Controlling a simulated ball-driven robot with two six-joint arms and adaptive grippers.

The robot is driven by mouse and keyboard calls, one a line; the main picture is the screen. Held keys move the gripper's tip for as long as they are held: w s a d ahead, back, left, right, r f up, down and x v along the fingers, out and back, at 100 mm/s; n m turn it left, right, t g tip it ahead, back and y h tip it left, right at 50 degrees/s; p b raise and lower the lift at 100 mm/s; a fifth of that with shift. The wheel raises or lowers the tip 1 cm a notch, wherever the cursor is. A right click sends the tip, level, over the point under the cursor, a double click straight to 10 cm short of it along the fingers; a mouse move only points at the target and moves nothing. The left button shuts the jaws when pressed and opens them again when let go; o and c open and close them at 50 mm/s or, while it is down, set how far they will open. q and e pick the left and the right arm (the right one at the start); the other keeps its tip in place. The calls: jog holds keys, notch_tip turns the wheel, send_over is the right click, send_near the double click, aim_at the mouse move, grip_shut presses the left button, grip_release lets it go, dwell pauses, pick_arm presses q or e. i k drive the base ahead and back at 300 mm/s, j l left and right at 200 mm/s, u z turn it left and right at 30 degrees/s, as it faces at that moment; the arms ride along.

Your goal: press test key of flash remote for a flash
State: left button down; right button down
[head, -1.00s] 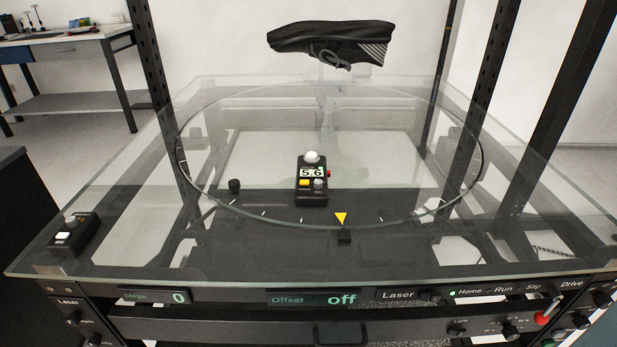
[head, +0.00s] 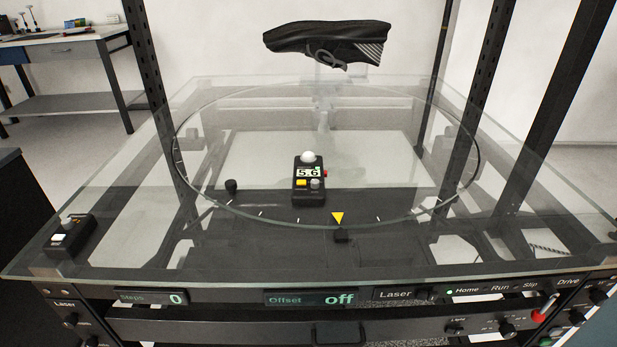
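A small black handheld unit, which looks like the flash remote (head: 309,192), stands near the middle of the glass turntable. It has a white dome (head: 308,157) on top and a display reading 5.6. Below the display are a yellow key (head: 302,183) and a grey key or knob (head: 316,184); a red part (head: 326,173) shows on its right side. The key labels are too small to read, so I cannot tell which is the test key. Neither of my grippers is in the head view.
A black shoe (head: 328,43) is held up behind the turntable. A black box with a white button (head: 70,236) sits at the glass's left corner. Dark uprights flank the glass; the front panel (head: 230,298) has displays.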

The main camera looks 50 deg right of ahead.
aim_at(57, 237)
jog(key=i+j+z, duration=0.25)
jog(key=j, duration=0.2)
jog(key=i+j+z, duration=0.1)
jog(key=j+z, duration=0.15)
jog(key=j, duration=0.25)
jog(key=i+j+z, duration=0.1)
jog(key=j+z, duration=0.15)
jog(key=j, duration=0.25)
jog(key=j+z, duration=0.2)
jog(key=j, duration=0.35)
jog(key=i, duration=0.05)
